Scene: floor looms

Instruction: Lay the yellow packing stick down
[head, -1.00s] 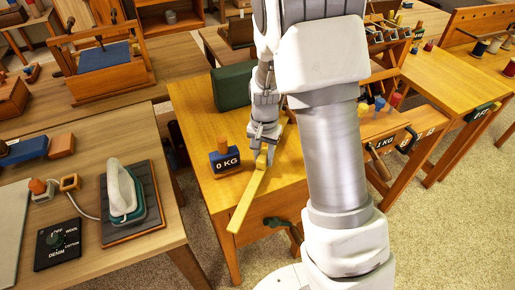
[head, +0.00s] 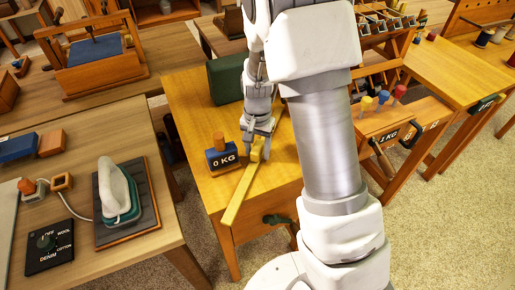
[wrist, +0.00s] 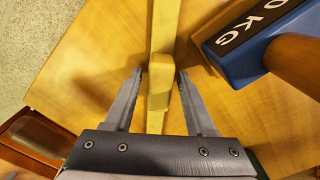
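The yellow packing stick (head: 241,196) lies along the wooden table (head: 190,103), its near end reaching slightly past the table's front edge. It appears to rest on the tabletop. A raised yellow block on the stick (wrist: 159,82) shows between my fingers in the wrist view. My gripper (head: 257,155) is at this block; its two fingers (wrist: 160,72) stand on either side with a visible gap at each. It is open and not clamped on the stick. My arm hides the part of the table to the right of the stick.
The blue 0 KG weight (head: 222,161) with an orange-brown knob stands close left of the stick and also shows in the wrist view (wrist: 260,30). A green block (head: 226,80) stands behind.

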